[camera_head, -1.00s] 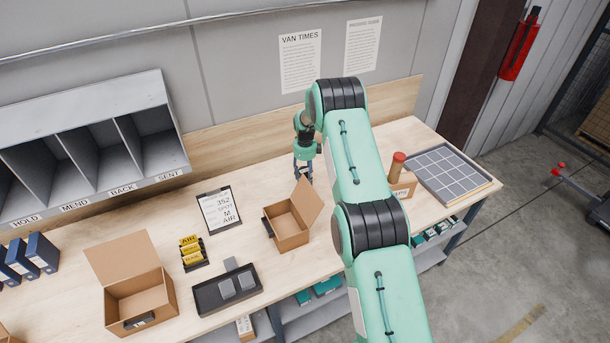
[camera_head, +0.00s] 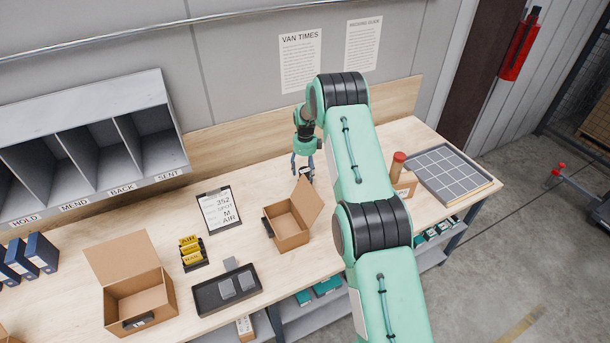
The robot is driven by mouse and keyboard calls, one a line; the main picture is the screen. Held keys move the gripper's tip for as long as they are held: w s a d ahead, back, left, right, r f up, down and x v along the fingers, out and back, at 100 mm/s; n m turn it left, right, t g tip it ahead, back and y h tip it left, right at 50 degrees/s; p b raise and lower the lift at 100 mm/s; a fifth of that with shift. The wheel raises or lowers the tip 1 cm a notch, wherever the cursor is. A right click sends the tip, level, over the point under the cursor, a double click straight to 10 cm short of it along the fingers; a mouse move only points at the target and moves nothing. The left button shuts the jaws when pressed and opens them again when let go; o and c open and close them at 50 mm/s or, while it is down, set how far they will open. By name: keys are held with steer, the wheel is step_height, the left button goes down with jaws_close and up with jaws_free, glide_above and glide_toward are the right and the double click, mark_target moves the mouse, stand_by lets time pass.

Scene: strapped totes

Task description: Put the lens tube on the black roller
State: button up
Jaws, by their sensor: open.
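I cannot make out a lens tube or a black roller for certain in the head view. My gripper (camera_head: 302,176) hangs fingers down over the back of the bench, just behind the raised flap of the middle cardboard box. Its fingers are spread and nothing shows between them. Part of the bench behind that flap and behind my arm is hidden.
An open cardboard box (camera_head: 289,232) stands in front of my gripper; another box (camera_head: 138,302) is further left. A black tray (camera_head: 205,301) holds grey blocks.

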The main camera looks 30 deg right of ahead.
mark_target(305, 171)
step_height(305, 171, up, 10)
steer(key=shift+f+b, duration=0.2)
steer(key=shift+b, duration=0.5)
